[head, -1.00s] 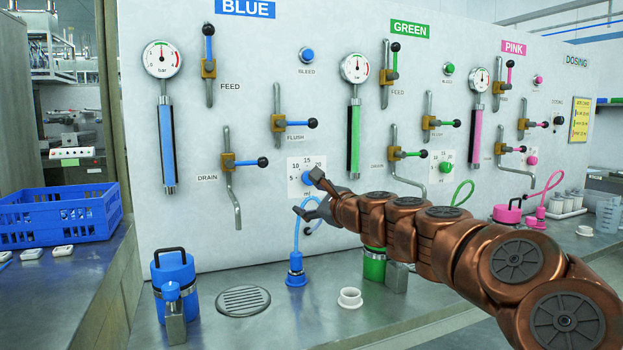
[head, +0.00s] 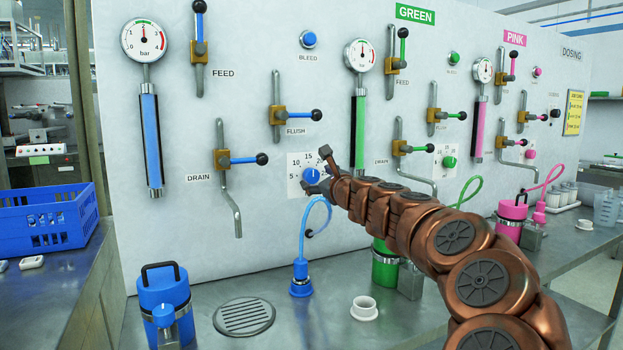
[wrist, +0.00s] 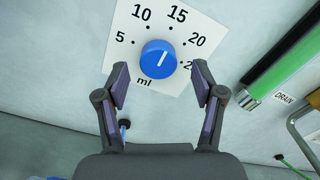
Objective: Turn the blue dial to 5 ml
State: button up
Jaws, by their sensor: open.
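The blue dial (wrist: 158,59) is a round knob on a white scale plate (wrist: 205,25) marked 5, 10, 15, 20 and a partly hidden 25 ml. Its white pointer line points up and slightly right in the wrist view, roughly toward the 15 mark. In the head view the dial (head: 311,176) sits on the panel below the blue flush handle. My gripper (wrist: 160,82) is open, with one finger on each side just below the dial and a gap on both sides. In the head view my gripper (head: 318,171) is close to the dial and partly covers the plate.
The blue flush handle (head: 302,115) is above the dial, and a blue hose (head: 302,235) loops below it. The green gauge tube (head: 358,130) stands to the right. A blue canister (head: 164,295) and a white cup (head: 364,307) stand on the bench.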

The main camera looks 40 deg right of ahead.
aim_at(313, 177)
jog(key=shift+x, duration=1.6)
jog(key=shift+a, duration=0.15)
jog(key=shift+c, duration=0.2)
jog(key=c, duration=1.1)
